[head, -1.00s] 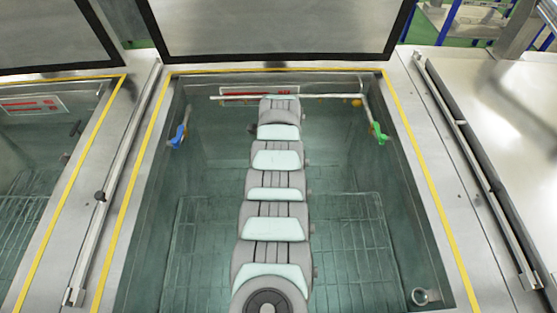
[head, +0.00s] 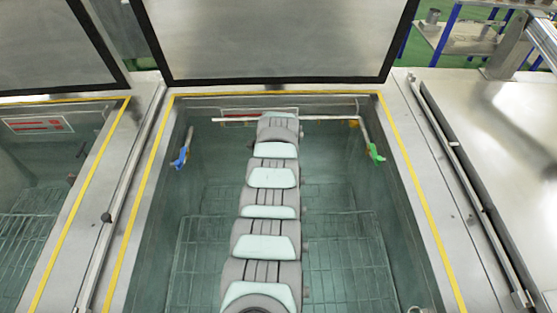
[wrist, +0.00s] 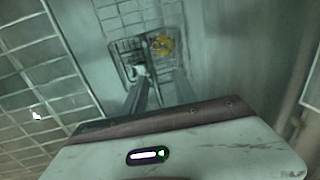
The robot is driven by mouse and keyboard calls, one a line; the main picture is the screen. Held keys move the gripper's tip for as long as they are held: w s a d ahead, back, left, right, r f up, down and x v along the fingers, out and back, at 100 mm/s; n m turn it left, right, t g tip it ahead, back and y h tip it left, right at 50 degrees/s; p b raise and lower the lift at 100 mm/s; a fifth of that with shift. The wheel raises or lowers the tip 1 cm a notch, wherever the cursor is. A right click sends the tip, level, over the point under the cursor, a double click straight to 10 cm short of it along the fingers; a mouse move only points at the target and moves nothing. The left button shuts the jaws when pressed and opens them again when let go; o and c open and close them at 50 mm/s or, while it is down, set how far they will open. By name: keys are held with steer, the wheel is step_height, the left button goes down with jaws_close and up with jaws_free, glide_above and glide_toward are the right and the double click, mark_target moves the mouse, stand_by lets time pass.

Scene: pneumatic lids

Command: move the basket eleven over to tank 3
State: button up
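My gripper shows only in the wrist view (wrist: 160,85), its fingers reaching away from the camera. Their tips are hard to make out. A small dark-framed grid (wrist: 128,45) with a yellow part (wrist: 162,43) lies beyond them. I cannot tell whether this is basket eleven or whether the fingers touch it. In the head view my segmented arm hangs over an open tank (head: 168,95) and hides its middle; the gripper is not visible there. No basket or tank number is readable.
A pipe (head: 320,118) with a blue nozzle (head: 181,158) and a green nozzle (head: 376,154) lines the tank's far end. A raised lid (head: 275,40) stands behind it. Another open tank (head: 50,150) is left; a metal surface (head: 500,130) lies right. A large wire grid (wrist: 35,60) shows left.

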step_height(320, 180, up, 20)
steer(key=s+p, duration=0.1)
steer(key=p, duration=0.9)
steer(key=shift+p, duration=0.4)
steer(key=shift+d+r, duration=0.1)
